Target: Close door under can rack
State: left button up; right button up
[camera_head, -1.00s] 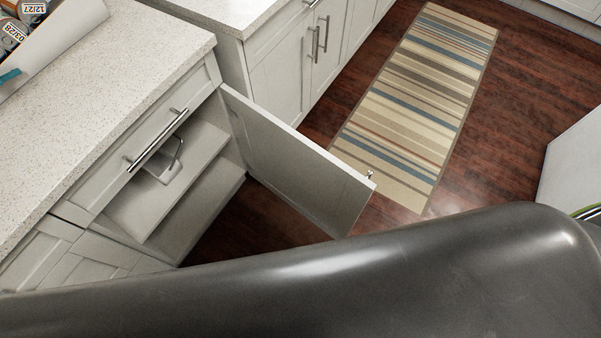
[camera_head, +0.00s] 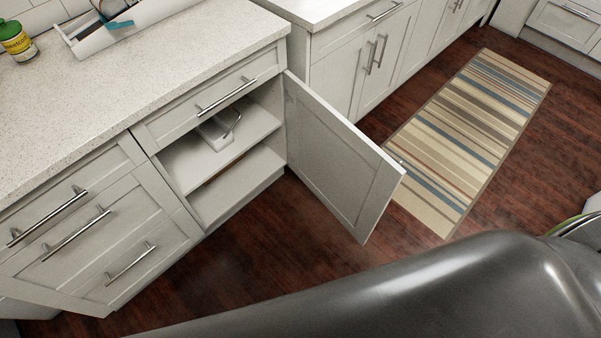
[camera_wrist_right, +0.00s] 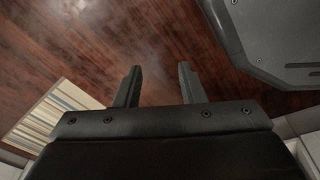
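The white cabinet door (camera_head: 340,160) stands wide open, hinged on the right side of its cabinet and swung out over the floor. The cabinet opening (camera_head: 222,150) shows shelves, with a small white item (camera_head: 217,132) on the upper one. On the counter above stands a white rack (camera_head: 130,22), cut off by the top edge; I cannot tell if it holds cans. My right gripper (camera_wrist_right: 158,84) is open and empty above the wood floor in the right wrist view. The door is not visible there. My left gripper is not in view.
A dark part of my body fills the bottom of the head view. A striped rug (camera_head: 468,135) lies right of the door, and more cabinets (camera_head: 365,60) stand behind it. A green-lidded jar (camera_head: 17,42) is on the counter (camera_head: 130,75). Bare wood floor (camera_head: 270,240) lies before the cabinet.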

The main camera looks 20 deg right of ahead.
aim_at(356, 179)
jog(key=l+u, duration=0.25)
jog(key=u, duration=0.25)
jog(key=l+u, duration=0.25)
jog(key=u, duration=0.2)
jog(key=l+u, duration=0.25)
jog(key=u, duration=0.25)
jog(key=k+l, duration=0.15)
jog(key=l, duration=0.2)
jog(key=k+l, duration=0.15)
jog(key=l, duration=0.25)
jog(key=k+l, duration=0.1)
jog(key=l, duration=0.25)
jog(key=k+l, duration=0.15)
jog(key=l, duration=0.25)
jog(key=k+l, duration=0.15)
jog(key=l, duration=0.2)
jog(key=k+l, duration=0.15)
jog(key=l, duration=0.2)
